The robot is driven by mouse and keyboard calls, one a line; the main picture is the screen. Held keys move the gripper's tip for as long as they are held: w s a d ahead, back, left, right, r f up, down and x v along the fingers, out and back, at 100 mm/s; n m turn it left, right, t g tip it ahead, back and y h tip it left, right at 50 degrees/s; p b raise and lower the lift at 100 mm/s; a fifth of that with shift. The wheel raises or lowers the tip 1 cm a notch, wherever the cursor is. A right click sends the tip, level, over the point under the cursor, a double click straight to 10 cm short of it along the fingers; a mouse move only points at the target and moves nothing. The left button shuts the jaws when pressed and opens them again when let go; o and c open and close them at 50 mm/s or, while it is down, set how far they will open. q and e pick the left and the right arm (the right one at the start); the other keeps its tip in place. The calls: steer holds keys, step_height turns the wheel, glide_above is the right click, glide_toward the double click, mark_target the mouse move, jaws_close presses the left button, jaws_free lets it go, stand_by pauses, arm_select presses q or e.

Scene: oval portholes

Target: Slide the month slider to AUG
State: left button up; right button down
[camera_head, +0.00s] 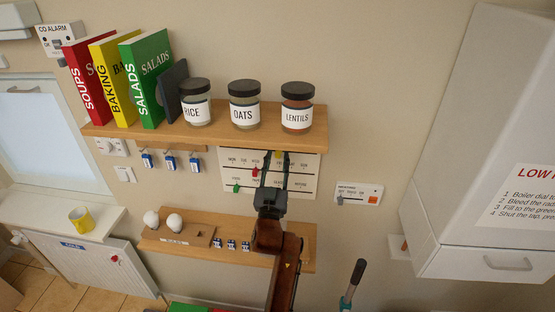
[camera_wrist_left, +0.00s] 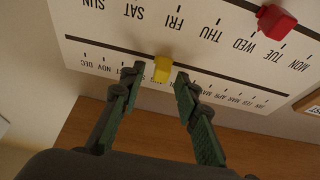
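The white calendar board (camera_head: 300,182) hangs on the wall under the upper shelf. It shows upside down in the left wrist view (camera_wrist_left: 110,42). The yellow slider (camera_wrist_left: 162,69) sits on the month row there, also seen high on the board in the head view (camera_head: 279,154). My left gripper (camera_head: 274,168) is at the board. Its open fingers (camera_wrist_left: 160,73) stand on both sides of the yellow slider, with a visible gap on each side. NOV and DEC lie to the slider's left in the wrist view; the labels right by it are hidden or unreadable. My right gripper is not in view.
A red slider (camera_wrist_left: 276,21) is on the weekday row and a green slider (camera_head: 237,188) is lower on the board. Jars stand on the upper shelf (camera_head: 225,138) just above. The lower shelf (camera_head: 300,245) lies beneath.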

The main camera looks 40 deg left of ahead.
arm_select(q)
step_height(320, 180, up, 10)
stand_by(0.7)
stand_by(0.4)
